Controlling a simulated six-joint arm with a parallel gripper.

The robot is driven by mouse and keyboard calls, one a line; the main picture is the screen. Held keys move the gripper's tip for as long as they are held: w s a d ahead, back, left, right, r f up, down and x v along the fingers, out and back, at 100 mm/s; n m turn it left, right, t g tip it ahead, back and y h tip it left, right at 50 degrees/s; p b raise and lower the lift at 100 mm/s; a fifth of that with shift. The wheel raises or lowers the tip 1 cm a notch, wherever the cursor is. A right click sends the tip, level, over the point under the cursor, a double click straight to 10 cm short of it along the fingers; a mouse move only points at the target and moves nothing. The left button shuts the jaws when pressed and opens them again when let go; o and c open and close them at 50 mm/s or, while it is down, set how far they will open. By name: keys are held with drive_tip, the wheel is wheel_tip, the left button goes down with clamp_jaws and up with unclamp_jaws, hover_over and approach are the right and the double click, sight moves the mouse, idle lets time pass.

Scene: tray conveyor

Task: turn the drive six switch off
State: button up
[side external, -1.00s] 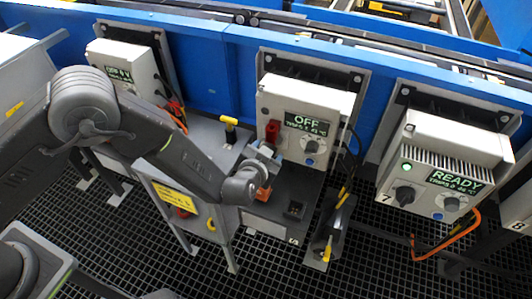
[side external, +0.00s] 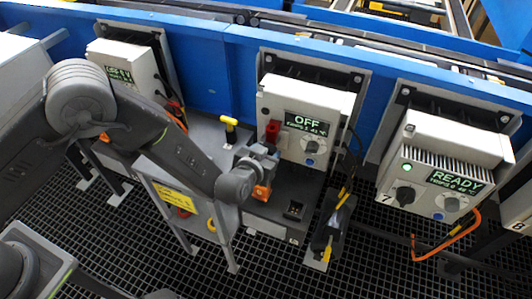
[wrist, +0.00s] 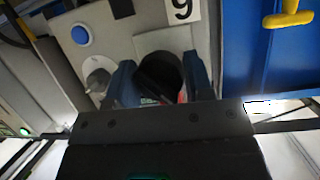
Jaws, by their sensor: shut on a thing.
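The drive six box (side external: 335,101) stands in the middle of the side external view, and its display (side external: 307,123) reads OFF. Its switch, with a red part (side external: 272,130), is at the left of the front panel. My gripper (side external: 264,150) is at this switch, just below the red part. In the wrist view, the two blue fingers of my gripper (wrist: 160,88) lie on either side of the dark switch knob (wrist: 160,70), shut on it, with some red showing. The knob's exact angle is partly hidden by the fingers.
A grey knob (wrist: 97,75) and blue button (wrist: 80,35) sit beside the switch. A yellow T-handle (side external: 230,122) stands to its left. The drive seven box (side external: 450,145) at right reads READY. An orange cable (side external: 440,250) hangs below it.

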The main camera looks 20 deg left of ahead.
drive_tip(key=shift+d+n+h, duration=0.1)
drive_tip(key=shift+n+h, duration=0.6)
drive_tip(key=shift+n, duration=0.3)
drive_tip(key=o, duration=0.9)
drive_tip(key=v, duration=1.4)
